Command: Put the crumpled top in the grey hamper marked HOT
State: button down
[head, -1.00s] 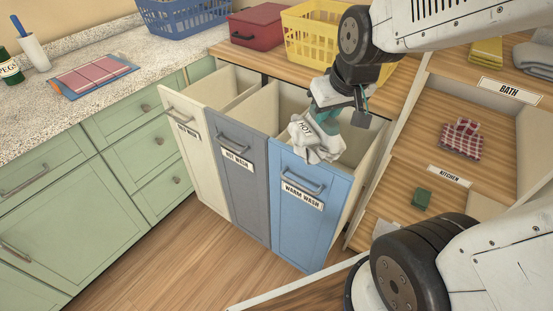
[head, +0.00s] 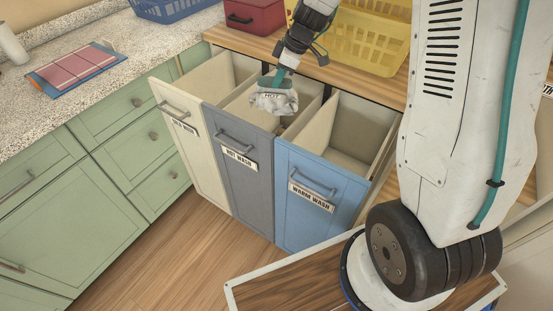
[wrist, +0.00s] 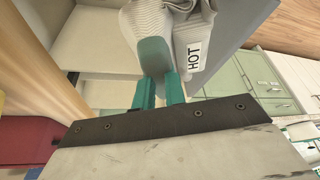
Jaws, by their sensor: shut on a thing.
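The crumpled top (head: 274,97) is pale grey with a white tag reading HOT. My gripper (head: 281,78) is shut on it and holds it at the mouth of the grey hamper (head: 236,181), labelled HOT WASH. In the wrist view the teal fingers (wrist: 160,90) grip the top (wrist: 168,25), and its HOT tag faces the camera. The hamper is pulled out and open at the top. The top hides part of its opening, and I cannot tell how far the cloth reaches below the rim.
A cream hamper (head: 189,147) stands left of the grey one and a blue hamper (head: 308,205), marked WARM WASH, stands right. Both are open. A red box (head: 255,16) and yellow basket (head: 365,43) sit on the wooden counter behind. Green drawers (head: 120,160) line the left.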

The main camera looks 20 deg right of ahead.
aim_at(272, 90)
jog(key=w+f+n+g, duration=0.1)
jog(key=w+f+n, duration=0.3)
jog(key=w+f, duration=0.3)
jog(key=shift+s+a+f+n+g+y, duration=0.15)
jog(key=shift+a+f+n+g, duration=0.35)
jog(key=shift+f, duration=4.7)
jog(key=shift+s+a+f+n+g+y, duration=0.2)
jog(key=shift+a+f+n, duration=0.65)
jog(key=shift+f, duration=4.4)
jog(key=shift+s+a+f+n+g+h, duration=0.25)
jog(key=shift+f+n, duration=0.7)
jog(key=shift+f, duration=4.25)
jog(key=shift+w+f, duration=0.1)
jog(key=c, duration=1.6)
grip_release()
jog(key=shift+o, duration=0.7)
